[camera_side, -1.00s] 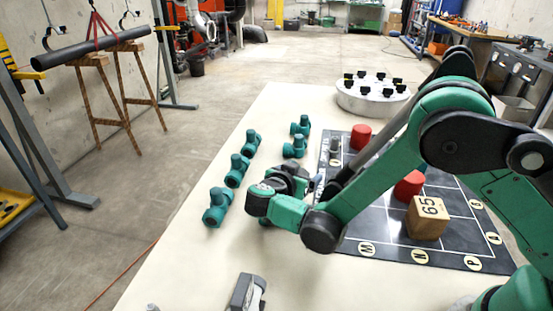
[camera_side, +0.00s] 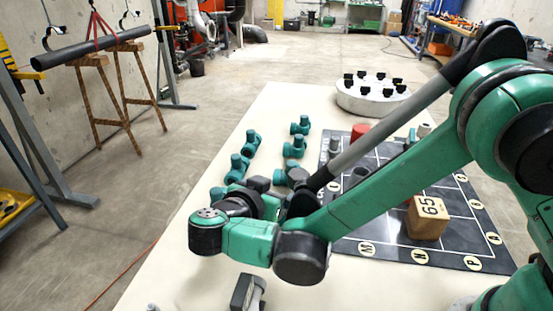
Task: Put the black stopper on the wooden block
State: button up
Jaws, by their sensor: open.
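Several black stoppers (camera_side: 388,92) stand on a round white holder (camera_side: 372,105) at the back of the table. They look alike, and I cannot tell one as the task's own. My gripper (camera_side: 278,182) is open at the left of the mat, well in front of the holder and left of the block. It is partly hidden by my own wrist, and I see nothing held in it.
Several green pipe fittings (camera_side: 237,168) stand left of the mat, the nearest partly behind my gripper. A red cylinder (camera_side: 360,131) and grey cylinders (camera_side: 336,142) stand on the mat's far part. A grey object (camera_side: 247,293) lies at the front. The table's left strip is clear.

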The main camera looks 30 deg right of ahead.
jog(key=s+d+r+n+y, duration=0.2)
jog(key=s+d+n+y, duration=0.2)
jog(key=d+n+y, duration=0.1)
jog(key=s+d+r+n+y, duration=0.2)
jog(key=s+d+n+y, duration=0.2)
jog(key=d+n+y, duration=0.2)
jog(key=shift+s+d+r+n+y, duration=0.15)
jog(key=shift+d+r+n+y, duration=0.15)
jog(key=shift+d, duration=0.3)
jog(key=shift+s, duration=0.1)
jog(key=c, duration=0.4)
jog(key=shift+o, duration=0.2)
